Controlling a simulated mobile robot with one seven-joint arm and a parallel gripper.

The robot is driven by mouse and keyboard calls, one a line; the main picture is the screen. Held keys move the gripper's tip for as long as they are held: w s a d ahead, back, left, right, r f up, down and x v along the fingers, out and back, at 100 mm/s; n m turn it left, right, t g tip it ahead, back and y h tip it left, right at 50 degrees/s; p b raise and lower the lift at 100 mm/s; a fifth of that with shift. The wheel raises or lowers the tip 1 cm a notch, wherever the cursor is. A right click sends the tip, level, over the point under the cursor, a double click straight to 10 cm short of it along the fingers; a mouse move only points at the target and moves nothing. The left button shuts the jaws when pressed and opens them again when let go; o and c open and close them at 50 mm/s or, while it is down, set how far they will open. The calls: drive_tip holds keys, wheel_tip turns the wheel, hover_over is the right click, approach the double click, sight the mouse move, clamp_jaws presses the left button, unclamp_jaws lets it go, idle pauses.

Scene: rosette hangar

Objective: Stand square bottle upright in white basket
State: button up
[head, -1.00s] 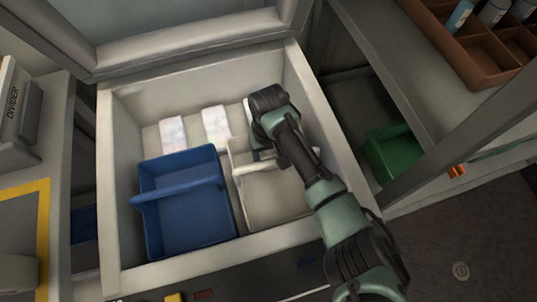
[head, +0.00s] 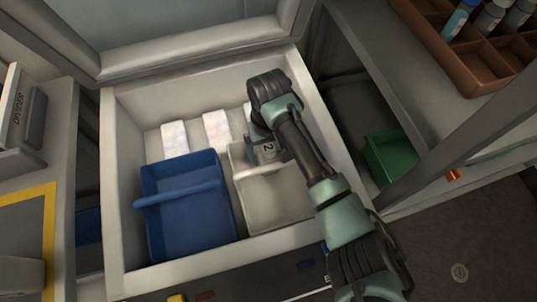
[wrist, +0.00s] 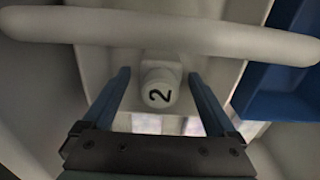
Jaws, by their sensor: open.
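The white basket (head: 268,203) with a bar handle stands in the drawer, right of a blue basket. The square bottle (head: 267,149) is pale, with a "2" on its cap, and is at the far end of the white basket. In the wrist view its round cap (wrist: 160,88) faces the camera, and the bottle looks upright. My gripper (wrist: 162,100) is open, with one finger on each side of the cap and a gap at both sides. The basket handle (wrist: 180,32) crosses the wrist view. The bottle's lower body and base are hidden.
The blue basket (head: 185,210) stands close at the left. White packets (head: 217,132) lie on the drawer floor behind the baskets. The drawer walls (head: 125,190) surround everything. A green bin (head: 388,158) and a brown compartment tray (head: 485,62) with bottles are outside at the right.

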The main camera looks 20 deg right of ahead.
wheel_tip(320, 180, up, 6)
drive_tip(key=shift+r+p, duration=0.2)
drive_tip(key=shift+p, duration=0.2)
idle(0.3)
